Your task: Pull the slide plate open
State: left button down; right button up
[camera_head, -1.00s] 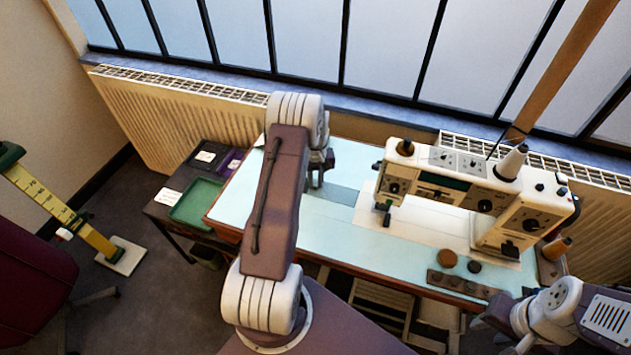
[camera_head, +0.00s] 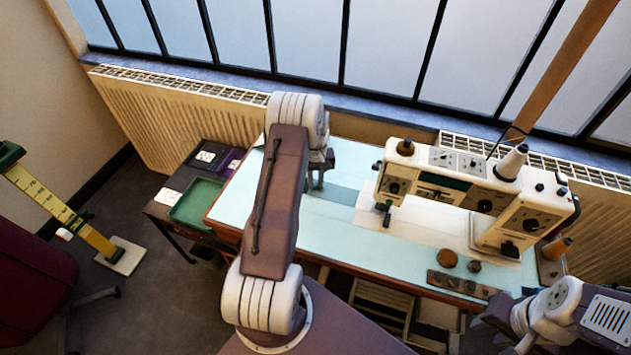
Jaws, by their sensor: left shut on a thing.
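The sewing machine (camera_head: 465,190) stands on a pale blue table top (camera_head: 395,245), its pale bed plate extending left below the head. A darker blue-green flat strip (camera_head: 343,194) lies at the left end of that bed and seems to be the slide plate. My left gripper (camera_head: 318,184) points down at the strip's left edge and is shut on it, as far as I can see. My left arm hides part of the table and some of the fingers. My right gripper (camera_head: 494,330) is empty, its fingers apart, at the table's front right corner.
A brown strip with several knobs (camera_head: 460,284) and small round pieces (camera_head: 447,259) lie near the front edge. A thread cone (camera_head: 512,162) stands on the machine. A green tray (camera_head: 197,203) sits on a side table to the left. The window and radiators border the back.

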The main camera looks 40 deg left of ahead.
pick_arm(q)
jog(key=a, duration=0.2)
jog(key=s+a, duration=0.1)
jog(key=a, duration=0.1)
jog(key=s+a, duration=0.1)
jog(key=a, duration=0.2)
jog(key=shift+p, duration=0.35)
jog(key=shift+d, duration=0.1)
jog(key=c, duration=1.3)
grip_release()
notch_tip(320, 180, up, 9)
jog(key=shift+r, duration=0.1)
